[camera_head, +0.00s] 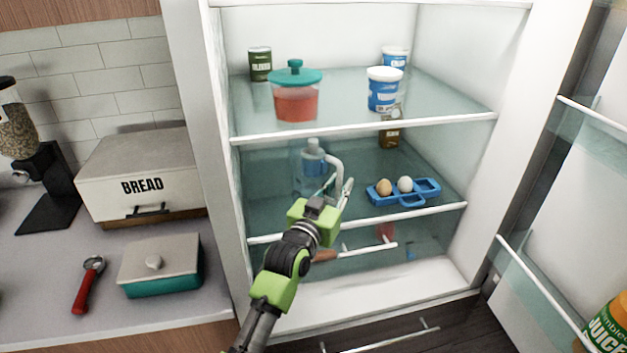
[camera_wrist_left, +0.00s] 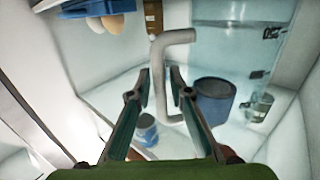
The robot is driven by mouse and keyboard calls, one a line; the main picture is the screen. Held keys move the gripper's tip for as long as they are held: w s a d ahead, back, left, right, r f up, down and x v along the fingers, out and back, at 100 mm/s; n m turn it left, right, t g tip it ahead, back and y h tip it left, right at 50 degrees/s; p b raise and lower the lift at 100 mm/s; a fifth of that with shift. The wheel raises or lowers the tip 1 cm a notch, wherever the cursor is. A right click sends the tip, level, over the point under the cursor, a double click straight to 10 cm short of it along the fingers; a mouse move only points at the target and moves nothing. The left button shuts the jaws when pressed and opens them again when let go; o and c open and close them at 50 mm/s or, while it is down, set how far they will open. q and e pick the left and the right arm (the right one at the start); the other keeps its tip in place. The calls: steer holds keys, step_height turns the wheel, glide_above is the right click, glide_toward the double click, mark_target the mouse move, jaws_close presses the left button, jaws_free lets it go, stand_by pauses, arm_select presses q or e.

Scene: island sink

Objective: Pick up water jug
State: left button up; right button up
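The water jug (camera_head: 313,168) is clear and bluish with a pale bent handle on its right side. It stands upright on the fridge's middle shelf. In the left wrist view the jug (camera_wrist_left: 235,45) fills the upper right, and its grey handle (camera_wrist_left: 168,75) runs down between my fingers. My left gripper (camera_head: 338,190) reaches into the fridge from below, at the handle. In the left wrist view the gripper (camera_wrist_left: 160,88) is open, with one finger on each side of the handle and gaps beside it. My right gripper is not in view.
A blue egg tray (camera_head: 405,198) with two eggs sits right of the jug. The glass shelf above holds a teal-lidded container (camera_head: 296,100) and blue-white tubs (camera_head: 384,95). The fridge door (camera_head: 560,220) stands open at right. A bread box (camera_head: 142,178) is on the left counter.

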arm_select(q)
jaws_close()
steer(key=shift+r, duration=0.15)
steer(key=shift+w+r, duration=0.1)
steer(key=shift+r, duration=0.1)
